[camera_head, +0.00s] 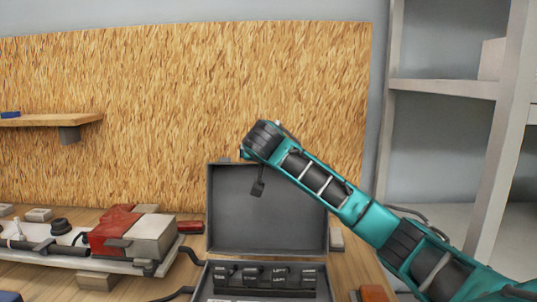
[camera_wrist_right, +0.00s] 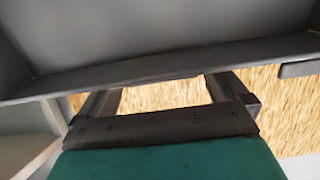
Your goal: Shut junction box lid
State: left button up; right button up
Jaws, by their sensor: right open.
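The junction box (camera_head: 262,290) stands on the bench with its grey lid (camera_head: 285,215) open and upright, hinged along the back of the box. My right gripper (camera_head: 252,176) is at the upper left of the lid. One dark finger hangs in front of the lid's inner face, and I cannot tell whether it touches. In the right wrist view, my right gripper (camera_wrist_right: 162,92) has its fingers spread with a gap between them. A grey panel with a rim (camera_wrist_right: 160,70), apparently the lid, crosses that view and hides the fingertips. My left gripper is not in view.
Inside the box is a row of labelled dark modules (camera_head: 265,275). Left of it, a white tray (camera_head: 75,261) carries a red and grey block (camera_head: 130,232). Black cables run beside the box. A wood-chip board (camera_head: 180,100) stands behind, and grey shelving (camera_head: 440,88) is at right.

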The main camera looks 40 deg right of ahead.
jog(key=shift+c, duration=0.5)
jog(key=c, duration=1.2)
jog(key=shift+s+a+b, duration=0.45)
jog(key=shift+s+b, duration=0.05)
jog(key=shift+b, duration=0.15)
jog(key=s+a+t+h+b, duration=0.1)
jog(key=s, duration=0.1)
jog(key=s+a+r+t+b, duration=0.1)
jog(key=s+a, duration=0.1)
jog(key=shift+s+a+r+h+b, duration=0.2)
jog(key=shift+a+h+b, duration=0.1)
jog(key=shift+h+b, duration=0.1)
jog(key=v, duration=0.4)
jog(key=f+v, duration=0.1)
jog(key=v, duration=0.2)
jog(key=shift+s+a, duration=0.3)
jog(key=shift+s, duration=0.05)
jog(key=shift+s+f, duration=0.1)
